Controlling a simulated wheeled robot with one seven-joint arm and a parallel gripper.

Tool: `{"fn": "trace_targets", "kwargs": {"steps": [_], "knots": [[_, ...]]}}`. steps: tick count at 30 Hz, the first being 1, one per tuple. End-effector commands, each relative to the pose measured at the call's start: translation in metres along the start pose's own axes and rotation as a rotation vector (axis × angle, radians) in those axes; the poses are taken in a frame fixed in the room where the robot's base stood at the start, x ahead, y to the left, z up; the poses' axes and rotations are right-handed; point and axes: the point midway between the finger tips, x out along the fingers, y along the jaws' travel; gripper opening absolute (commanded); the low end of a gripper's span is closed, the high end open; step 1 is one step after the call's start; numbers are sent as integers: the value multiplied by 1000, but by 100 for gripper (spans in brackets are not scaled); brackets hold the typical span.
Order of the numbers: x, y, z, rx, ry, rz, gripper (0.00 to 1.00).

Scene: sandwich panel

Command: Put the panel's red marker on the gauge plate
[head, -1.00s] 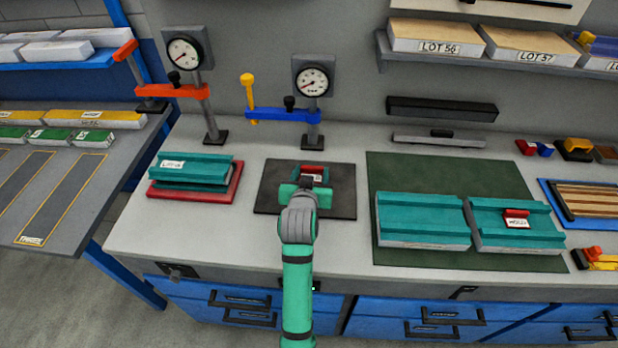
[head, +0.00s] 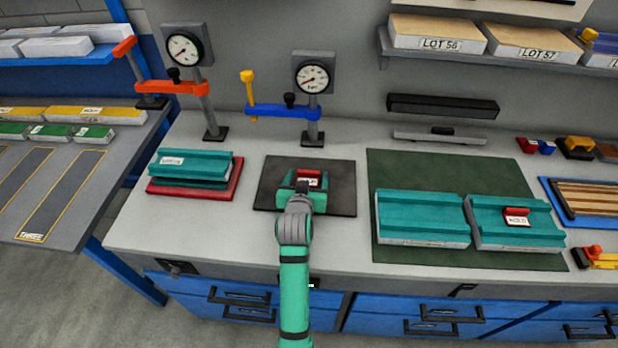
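My gripper (head: 305,184) is over the dark gauge plate (head: 341,187), which lies below the right-hand dial gauge (head: 313,77). A small red marker with a white label (head: 311,174) shows between or just beyond the green gripper parts. Whether it is held or rests on the plate, I cannot tell, and my gripper hides its lower part. On the green mat (head: 400,173) lie two teal panels. The right panel (head: 540,231) carries another red marker with a white label (head: 517,215); the left panel (head: 422,212) has none visible.
At left, a teal panel (head: 192,165) lies stacked over a red plate (head: 234,190) below another gauge (head: 184,49). Blue (head: 283,114) and orange (head: 172,88) clamp arms stand behind. Bare grey bench lies between the plates and along the front.

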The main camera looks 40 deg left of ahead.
Motion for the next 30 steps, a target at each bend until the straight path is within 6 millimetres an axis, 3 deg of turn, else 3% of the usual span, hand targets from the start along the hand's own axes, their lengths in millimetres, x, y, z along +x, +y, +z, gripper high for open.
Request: {"fn": "trace_targets", "kwargs": {"steps": [10, 13, 24, 30], "knots": [[-1, 1, -4, 1, 2, 1, 73], [-10, 2, -2, 0, 0, 2, 73], [-81, 2, -3, 1, 1, 2, 73], [-109, 1, -3, 1, 1, 2, 73]]}}
